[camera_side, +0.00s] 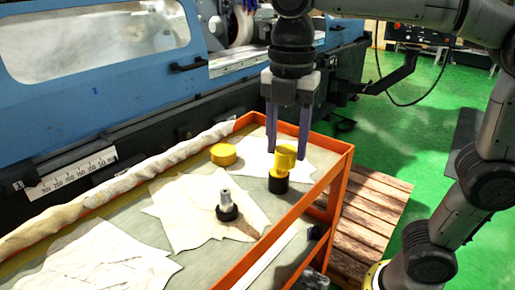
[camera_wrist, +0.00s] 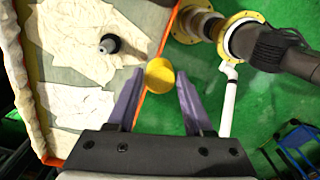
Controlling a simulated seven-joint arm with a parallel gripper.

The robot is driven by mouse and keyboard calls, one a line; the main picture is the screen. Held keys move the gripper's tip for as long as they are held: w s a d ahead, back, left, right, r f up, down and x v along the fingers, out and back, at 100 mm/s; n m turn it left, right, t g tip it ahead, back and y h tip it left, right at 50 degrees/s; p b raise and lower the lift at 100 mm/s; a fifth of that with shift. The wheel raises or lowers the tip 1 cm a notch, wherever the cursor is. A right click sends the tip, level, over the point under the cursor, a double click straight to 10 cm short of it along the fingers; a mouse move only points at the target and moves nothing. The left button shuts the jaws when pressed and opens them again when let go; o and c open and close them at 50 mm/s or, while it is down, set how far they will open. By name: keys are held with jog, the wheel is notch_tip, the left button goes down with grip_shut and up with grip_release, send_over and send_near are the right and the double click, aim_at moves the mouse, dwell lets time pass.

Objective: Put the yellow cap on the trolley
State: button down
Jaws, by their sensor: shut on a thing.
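My gripper (camera_side: 287,155) points down over the far right part of the trolley (camera_side: 241,270). Its two purple fingers are shut on a yellow cap (camera_side: 286,157), which shows between the fingertips. In the wrist view the cap (camera_wrist: 160,76) is a round yellow disc between the tips of my gripper (camera_wrist: 160,93). Directly below the cap in the side view is a black, yellow-topped cylinder (camera_side: 278,185), partly covered by it; I cannot tell if they touch. A second round yellow piece (camera_side: 223,155) lies on the trolley to the left.
A black and silver part (camera_side: 228,207) stands on crumpled paper (camera_side: 180,213) on the trolley; it also shows in the wrist view (camera_wrist: 109,43). An orange raised rim edges the trolley. A blue machine (camera_side: 100,90) stands behind. A wooden pallet (camera_side: 370,210) lies at right.

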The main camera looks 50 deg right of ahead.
jog(key=shift+s+d+r, duration=0.15)
jog(key=shift+s+r, duration=0.05)
jog(key=shift+s, duration=0.2)
jog(key=shift+s+d+r, duration=0.15)
jog(key=shift+s, duration=0.25)
jog(key=w+a+f, duration=0.1)
jog(key=w+f, duration=0.3)
jog(key=w, duration=0.4)
jog(key=w+a+f, duration=0.2)
jog(key=w+f, duration=0.2)
jog(key=w, duration=0.5)
jog(key=w+a+f, duration=0.1)
jog(key=w+f, duration=0.3)
jog(key=w, duration=0.4)
jog(key=shift+w+a+f, duration=0.2)
jog(key=shift+a+f, duration=0.05)
jog(key=shift+a, duration=0.05)
jog(key=shift+w+a+f, duration=0.1)
jog(key=shift+w+f, duration=0.25)
jog(key=shift+f, duration=0.1)
jog(key=shift+w+f, duration=0.15)
jog(key=shift+f, duration=0.8)
jog(key=shift+w+f, duration=0.15)
jog(key=shift+f, duration=0.8)
jog(key=shift+f, duration=0.15)
jog(key=shift+c, duration=1.5)
grip_release()
